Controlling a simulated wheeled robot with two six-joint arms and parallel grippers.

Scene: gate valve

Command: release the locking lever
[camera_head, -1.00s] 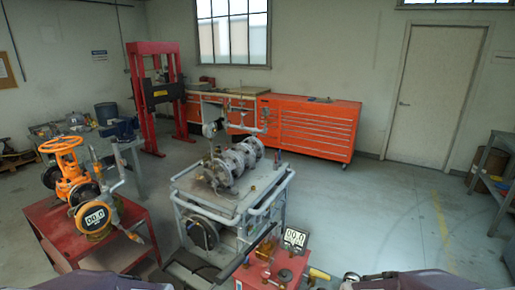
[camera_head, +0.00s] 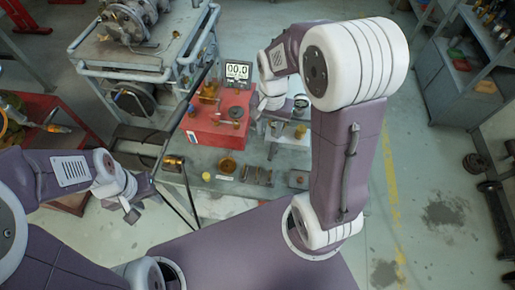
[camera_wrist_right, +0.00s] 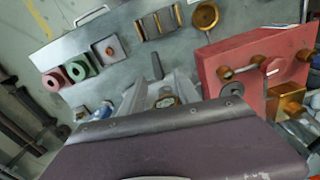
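A short dark upright bar (camera_wrist_right: 157,66), which may be the locking lever, shows just beyond the right fingertips in the right wrist view; I cannot tell for sure. A brass round part (camera_wrist_right: 166,101) shows between the right gripper's (camera_wrist_right: 160,88) grey fingers, which look apart. In the head view the right arm mostly hides that gripper, beside the red block (camera_head: 222,128). The red block (camera_wrist_right: 248,68) has brass knobs on top.
A grey bench top (camera_head: 225,205) in front of the red block carries a brass cup (camera_head: 227,165) and small fittings. Green and pink rings (camera_wrist_right: 77,70) lie farther along. A grey cart (camera_head: 150,65) with a metal valve stands at the back left.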

